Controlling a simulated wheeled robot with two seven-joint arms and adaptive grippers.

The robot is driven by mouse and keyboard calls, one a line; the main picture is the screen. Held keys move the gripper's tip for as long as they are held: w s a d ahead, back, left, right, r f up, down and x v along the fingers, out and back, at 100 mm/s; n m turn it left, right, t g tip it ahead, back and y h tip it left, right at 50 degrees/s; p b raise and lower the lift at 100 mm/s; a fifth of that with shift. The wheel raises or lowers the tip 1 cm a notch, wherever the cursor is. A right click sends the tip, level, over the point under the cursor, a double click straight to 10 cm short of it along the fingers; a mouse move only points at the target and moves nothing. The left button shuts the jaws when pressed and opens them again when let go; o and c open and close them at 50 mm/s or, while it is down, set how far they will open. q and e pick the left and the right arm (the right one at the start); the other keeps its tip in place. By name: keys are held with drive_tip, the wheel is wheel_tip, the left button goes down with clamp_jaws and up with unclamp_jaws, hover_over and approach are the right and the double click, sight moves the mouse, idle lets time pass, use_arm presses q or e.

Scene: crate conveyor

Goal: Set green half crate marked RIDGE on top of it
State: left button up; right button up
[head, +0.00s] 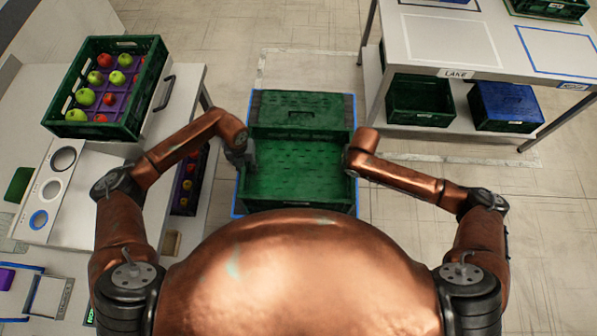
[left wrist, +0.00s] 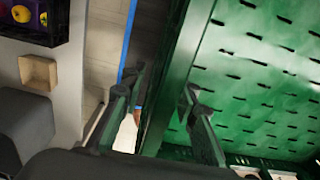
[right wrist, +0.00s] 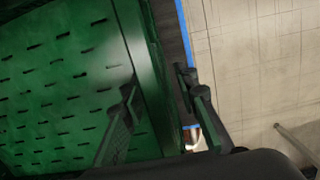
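A green open crate (head: 296,205) with a slotted floor sits low between my arms in the head view; no marking on it is legible. A second green piece (head: 300,105) adjoins its far side; I cannot tell whether it is a separate crate. My left gripper (left wrist: 162,85) is open, with one finger on each side of the crate's left wall (left wrist: 180,75). My right gripper (right wrist: 160,88) is open and likewise straddles the right wall (right wrist: 142,60). Small gaps show beside the walls. My arms hide parts of both side walls in the head view.
A blue outline (head: 237,196) on the floor surrounds the crate. A bench on the left bears a green crate of apples (head: 152,97). A right-hand table (head: 410,45) has a green crate (head: 421,118) and a blue-topped crate (head: 507,125) on its lower shelf.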

use_arm(q)
wheel_tip(320, 180, up, 11)
drive_tip(key=shift+w+f, duration=0.15)
drive_tip(key=shift+r, duration=0.55)
use_arm(e)
drive_tip(key=r, duration=0.4)
drive_tip(key=s+r, duration=0.1)
drive_tip(key=r, duration=0.6)
drive_tip(key=shift+s+r, duration=0.3)
drive_tip(key=shift+r, duration=0.1)
